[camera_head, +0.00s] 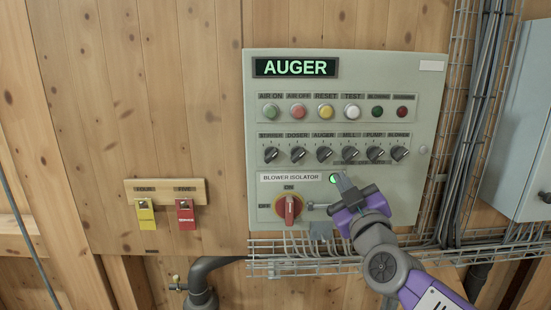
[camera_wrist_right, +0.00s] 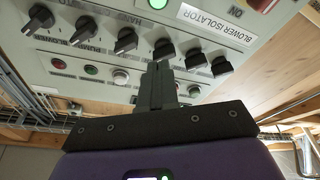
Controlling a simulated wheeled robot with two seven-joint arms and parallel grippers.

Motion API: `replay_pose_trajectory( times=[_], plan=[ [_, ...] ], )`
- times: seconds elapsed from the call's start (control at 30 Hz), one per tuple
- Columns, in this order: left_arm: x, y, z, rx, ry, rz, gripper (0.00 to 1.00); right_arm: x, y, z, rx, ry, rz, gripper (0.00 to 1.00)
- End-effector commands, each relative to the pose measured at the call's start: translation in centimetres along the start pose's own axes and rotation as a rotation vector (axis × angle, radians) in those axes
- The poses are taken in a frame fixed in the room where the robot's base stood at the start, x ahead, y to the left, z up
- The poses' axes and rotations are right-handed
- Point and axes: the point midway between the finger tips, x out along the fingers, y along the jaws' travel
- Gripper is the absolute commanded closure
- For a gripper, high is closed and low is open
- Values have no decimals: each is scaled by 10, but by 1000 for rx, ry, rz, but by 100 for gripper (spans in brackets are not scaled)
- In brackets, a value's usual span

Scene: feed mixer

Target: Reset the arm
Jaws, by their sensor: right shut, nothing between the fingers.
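My right gripper (camera_head: 343,183) is in front of the lower right part of the grey control panel (camera_head: 400,210), with its purple and black arm coming in from the lower right. Its fingers are together and hold nothing. In the right wrist view the shut fingers (camera_wrist_right: 158,82) point at the panel face, over the area of the knobs and buttons. I cannot tell whether the fingertips touch the panel. A lit green light (camera_head: 334,179) shows beside the fingertips. The red and yellow blower isolator switch (camera_head: 289,207) is left of the gripper. My left gripper is out of view.
The panel has an AUGER display (camera_head: 295,67), a row of buttons and lights (camera_head: 325,111), and a row of black knobs (camera_head: 323,154). Yellow and red tags (camera_head: 185,213) hang at left. Wire cable trays (camera_head: 300,262) run below and right. A grey cabinet (camera_head: 520,130) stands at right.

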Motion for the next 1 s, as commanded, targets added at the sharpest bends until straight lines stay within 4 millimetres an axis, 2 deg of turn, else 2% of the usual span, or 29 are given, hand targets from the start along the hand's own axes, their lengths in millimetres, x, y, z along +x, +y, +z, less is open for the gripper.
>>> replay_pose_trajectory(
  times=[0.33, 0.47, 0.57, 0.73, 0.87, 1.0],
  plan=[
    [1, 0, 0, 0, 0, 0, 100, -1, -2, 2, 5, -5, -4, 100],
    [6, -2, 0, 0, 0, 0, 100, 3, -21, 31, 55, -44, -37, 100],
    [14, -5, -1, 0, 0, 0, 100, 5, -51, 74, 138, -108, -88, 100],
    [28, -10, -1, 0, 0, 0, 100, 0, -119, 162, 318, -257, -183, 100],
    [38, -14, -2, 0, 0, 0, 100, -15, -172, 227, 447, -384, -245, 100],
    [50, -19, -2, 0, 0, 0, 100, -42, -227, 295, 571, -533, -299, 100]
  ],
)
